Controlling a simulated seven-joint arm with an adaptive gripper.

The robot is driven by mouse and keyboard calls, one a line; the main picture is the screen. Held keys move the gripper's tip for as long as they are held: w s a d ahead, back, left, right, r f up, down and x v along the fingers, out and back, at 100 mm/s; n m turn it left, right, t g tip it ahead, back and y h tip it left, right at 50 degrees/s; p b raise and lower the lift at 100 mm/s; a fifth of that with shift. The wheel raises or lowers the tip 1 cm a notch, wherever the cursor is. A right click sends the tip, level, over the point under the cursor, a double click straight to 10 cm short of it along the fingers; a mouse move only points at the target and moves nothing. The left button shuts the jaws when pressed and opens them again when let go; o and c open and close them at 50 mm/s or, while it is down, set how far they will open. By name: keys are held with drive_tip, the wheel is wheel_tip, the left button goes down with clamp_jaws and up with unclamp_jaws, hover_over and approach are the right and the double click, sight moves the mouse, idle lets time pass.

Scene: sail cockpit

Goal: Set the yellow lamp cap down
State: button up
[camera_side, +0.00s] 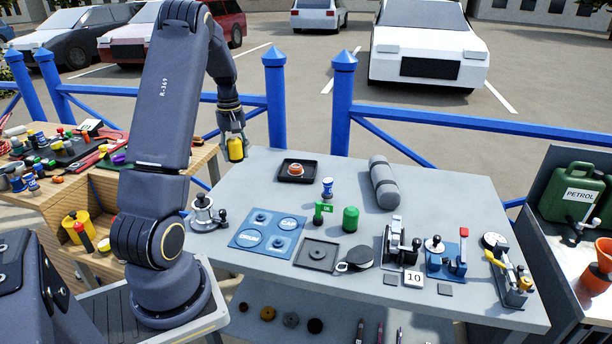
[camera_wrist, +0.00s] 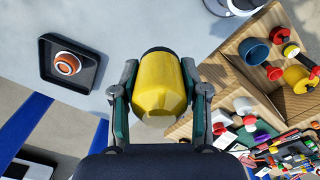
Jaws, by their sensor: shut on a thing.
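My gripper (camera_side: 235,146) is shut on the yellow lamp cap (camera_side: 236,151) and holds it in the air near the left back edge of the grey table (camera_side: 350,163). In the wrist view the yellow cap (camera_wrist: 158,88) sits between both fingers, with a dark band at its far end. A blue mat (camera_side: 240,241) with round spots, one marked CAP, lies on the table to the right of and nearer than the gripper. The other spot's label is hard to read.
A black tray (camera_side: 284,177) holds an orange-and-white ring. A cluttered wooden bench (camera_side: 196,160) is at left.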

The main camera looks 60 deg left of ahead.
drive_tip(key=s+a+f+n, duration=0.1)
drive_tip(key=s+a+f, duration=0.1)
drive_tip(key=a, duration=0.2)
hover_over(246, 175)
drive_tip(key=s, duration=0.1)
drive_tip(key=f, duration=0.5)
drive_tip(key=d+f, duration=0.1)
drive_tip(key=f, duration=0.2)
drive_tip(key=shift+f, duration=0.25)
drive_tip(key=shift+w+a+f, duration=0.3)
drive_tip(key=shift+a+f, duration=0.1)
drive_tip(key=shift+a, duration=0.05)
drive_tip(key=shift+w+a+f, duration=0.2)
drive_tip(key=shift+f, duration=1.6)
drive_tip(key=shift+f, duration=0.1)
drive_tip(key=o, duration=1.1)
drive_tip(key=shift+o, duration=0.2)
